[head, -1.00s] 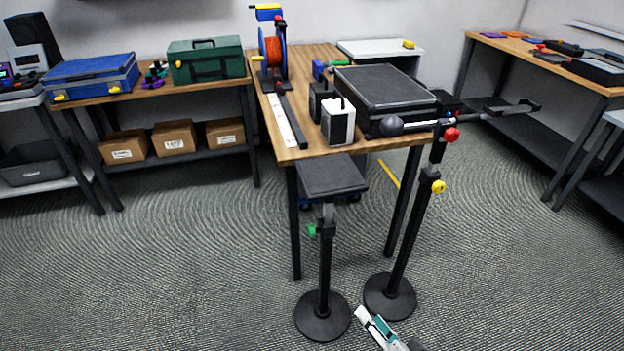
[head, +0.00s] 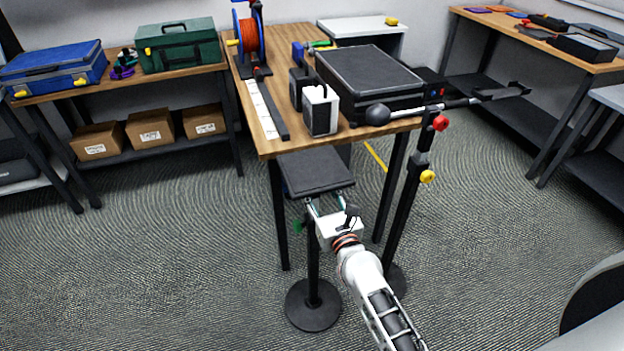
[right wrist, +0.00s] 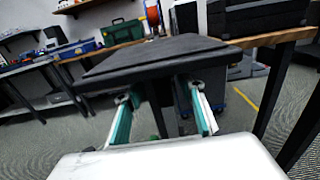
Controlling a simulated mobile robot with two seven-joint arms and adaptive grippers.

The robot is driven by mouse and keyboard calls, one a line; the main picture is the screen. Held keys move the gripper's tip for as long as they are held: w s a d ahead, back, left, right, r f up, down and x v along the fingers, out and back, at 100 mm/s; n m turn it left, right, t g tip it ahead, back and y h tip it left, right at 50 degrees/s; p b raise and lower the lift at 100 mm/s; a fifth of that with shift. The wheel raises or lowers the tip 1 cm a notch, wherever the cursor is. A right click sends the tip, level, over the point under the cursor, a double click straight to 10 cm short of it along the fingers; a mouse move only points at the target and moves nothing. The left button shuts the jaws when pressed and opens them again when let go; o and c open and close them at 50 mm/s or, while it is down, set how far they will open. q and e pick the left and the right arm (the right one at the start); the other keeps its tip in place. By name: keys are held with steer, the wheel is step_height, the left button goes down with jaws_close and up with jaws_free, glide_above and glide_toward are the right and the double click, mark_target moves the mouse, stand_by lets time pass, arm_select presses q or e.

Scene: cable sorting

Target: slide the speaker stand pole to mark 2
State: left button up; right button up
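The speaker stand has a flat black top plate (head: 315,170), a black pole (head: 313,262) with a green knob (head: 299,227), and a round black base (head: 313,306) on the floor. It stands upright in front of the wooden table. My right gripper (head: 326,205) is just below the plate. In the right wrist view the plate (right wrist: 155,58) spans above the gripper (right wrist: 162,112), whose teal fingers are spread apart, with the dark pole (right wrist: 160,98) between them. I cannot see finger contact. The pole's marks are not readable. My left gripper is not in view.
A boom stand with a red knob (head: 440,123) and a yellow knob (head: 427,176) stands close on the right. The wooden table (head: 280,138) behind carries a black case (head: 368,82), a white box (head: 320,110) and a cable reel (head: 250,38). Floor to the left is clear.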

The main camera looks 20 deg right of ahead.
steer(key=shift+w+a, duration=0.1)
steer(key=shift+w, duration=2)
steer(key=shift+c, duration=0.4)
